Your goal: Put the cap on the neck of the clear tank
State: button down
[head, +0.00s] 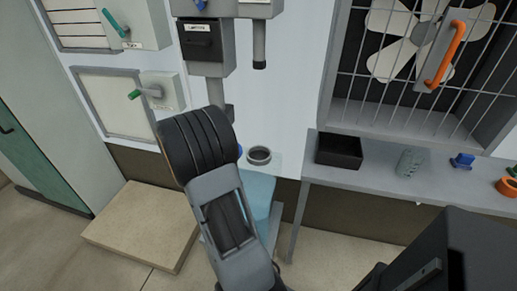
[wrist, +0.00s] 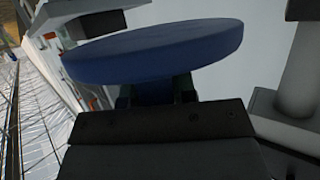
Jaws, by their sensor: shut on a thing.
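The clear tank (head: 258,190) is a pale blue see-through body, low in the middle of the head view and partly hidden by my arm. Its neck (head: 259,155) is a dark grey ring, open at the top with nothing on it. My gripper (wrist: 155,92) is shut on the blue cap (wrist: 155,50), a wide round disc that looks slightly tilted in the wrist view. In the head view my arm hides the gripper, and only a blue sliver of the cap (head: 240,150) shows just left of the neck. The cap is apart from the neck.
A grey bench (head: 400,183) right of the tank carries a black bin (head: 339,151), a clear ribbed item, a blue part (head: 462,161) and an orange ring (head: 508,187). Grey wall units (head: 205,45) hang above the tank. A beige slab (head: 140,225) lies on the floor at left.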

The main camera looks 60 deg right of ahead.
jog(key=s+d+r+m+g+y+p, duration=0.1)
jog(key=s+d+r+m+g, duration=0.1)
jog(key=s+d, duration=0.25)
jog(key=d+f, duration=0.2)
jog(key=d, duration=0.2)
jog(key=w+d+f+p, duration=0.1)
jog(key=d+f, duration=0.2)
jog(key=d, duration=0.1)
jog(key=d+f, duration=0.3)
jog(key=d, duration=0.1)
jog(key=shift+w+d+f, duration=0.1)
jog(key=shift+w, duration=0.25)
jog(key=shift+d+f, duration=0.2)
jog(key=shift+f, duration=0.1)
jog(key=shift+d+f+p, duration=0.15)
jog(key=shift+f+p, duration=0.15)
jog(key=shift+f, duration=0.6)
jog(key=shift+d+f+p, duration=0.1)
jog(key=shift+f+p, duration=0.15)
jog(key=shift+f, duration=0.65)
